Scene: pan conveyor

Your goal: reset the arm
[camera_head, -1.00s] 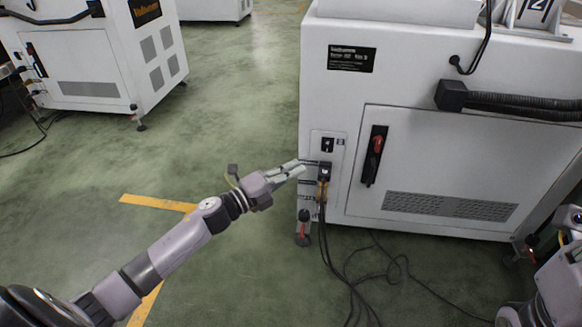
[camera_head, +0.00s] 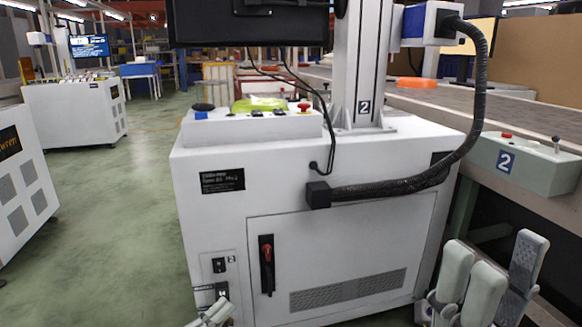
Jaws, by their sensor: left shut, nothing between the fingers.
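My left gripper (camera_head: 212,312) shows only as its light grey fingertips at the bottom edge of the head view, in front of the lower left part of the white machine cabinet (camera_head: 340,190). It is shut and holds nothing; the rest of the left arm is below the picture. The fingertips appear close to the small socket panel (camera_head: 220,270) on the cabinet's front; I cannot tell whether they touch it. My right gripper (camera_head: 490,275) is at the bottom right, its pale fingers pointing up and spread apart, open and empty.
The conveyor (camera_head: 450,105) runs behind at the right, with a grey control box (camera_head: 528,165) on its side. A yellow-green item (camera_head: 260,103) lies on the cabinet's top panel. The green floor (camera_head: 110,220) is clear at the left, between the cabinets.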

